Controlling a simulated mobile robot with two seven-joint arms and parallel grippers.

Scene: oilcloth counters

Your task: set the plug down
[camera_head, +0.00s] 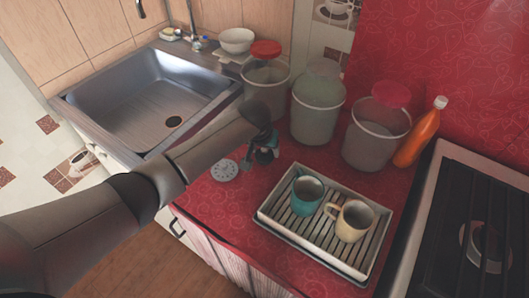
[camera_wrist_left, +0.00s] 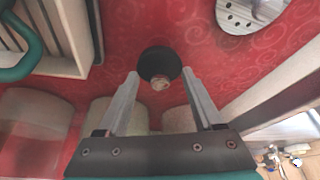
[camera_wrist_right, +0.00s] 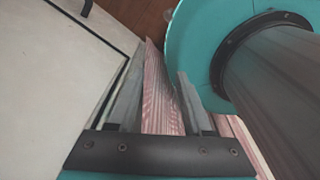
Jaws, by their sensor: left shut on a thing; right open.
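The plug (camera_wrist_left: 160,65) is a dark round piece with a small pale knob, seen between the fingertips in the left wrist view. My left gripper (camera_wrist_left: 161,76) is shut on it, over the red counter. I cannot tell whether the plug touches the counter. In the head view my left gripper (camera_head: 262,152) is by the counter's left part, near the sink, and my arm hides much of it; I cannot make out the plug there. My right gripper (camera_wrist_right: 155,75) is open and empty, pointing down past a striped curtain, and is out of the head view.
A white disc with dark holes (camera_head: 224,171) lies left of my left gripper. A dish rack (camera_head: 285,235) holds a teal mug (camera_head: 307,194) and a cream mug (camera_head: 352,222). Several canisters stand behind. The sink (camera_head: 80,101) is left, the stove (camera_head: 480,215) right.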

